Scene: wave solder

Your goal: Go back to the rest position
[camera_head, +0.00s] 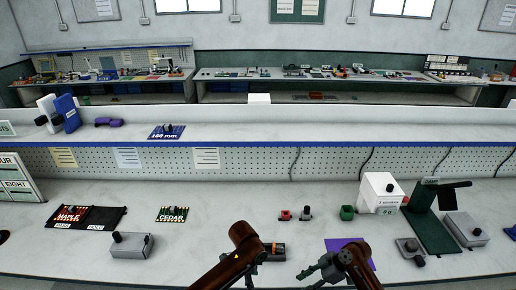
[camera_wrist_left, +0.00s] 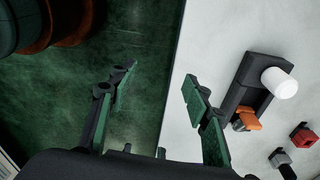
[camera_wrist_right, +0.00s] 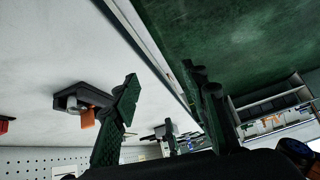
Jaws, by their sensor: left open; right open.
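In the head view my left gripper (camera_head: 258,262) is near the front edge of the bench, partly hidden by its own brown arm. My right gripper (camera_head: 318,270) is to its right, also at the front edge. In the left wrist view the left gripper's fingers (camera_wrist_left: 158,82) are apart with nothing between them. In the right wrist view the right gripper's fingers (camera_wrist_right: 160,80) are also apart and empty. A black and orange device (camera_head: 276,252) lies on the bench beside the left gripper; it also shows in the left wrist view (camera_wrist_left: 240,100) and right wrist view (camera_wrist_right: 82,100).
Left on the bench are the MAPLE board (camera_head: 72,214), CEDAR board (camera_head: 174,214) and a grey box (camera_head: 132,245). Right are a white box (camera_head: 379,192), a green stand (camera_head: 432,225) and a purple mat (camera_head: 338,244). A raised shelf (camera_head: 300,130) runs behind.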

